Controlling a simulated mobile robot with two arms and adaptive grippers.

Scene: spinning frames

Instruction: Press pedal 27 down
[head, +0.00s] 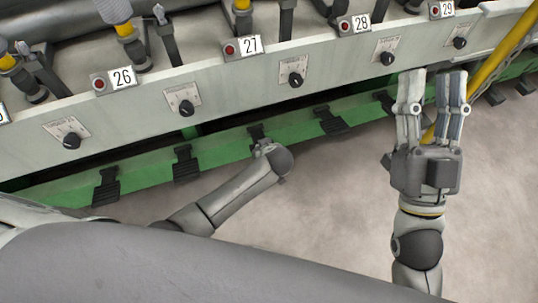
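The plate marked 27 (251,45) is on the pale machine front. Below it, on the green rail, is a black pedal (256,132), which appears to be pedal 27. My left gripper (264,147) is at this pedal's near end and covers part of it. I cannot tell whether it touches the pedal or is just above. Its fingers are mostly hidden behind its wrist, so their opening is unclear. My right gripper (431,98) is open and empty, in front of the machine at the right, fingers towards the machine.
Other black pedals flank it on the green rail, to the left (187,165) and right (330,121). Control knobs (295,79) line the machine front. A yellow bar (500,50) slants behind my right gripper. The grey floor (330,210) between my arms is clear.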

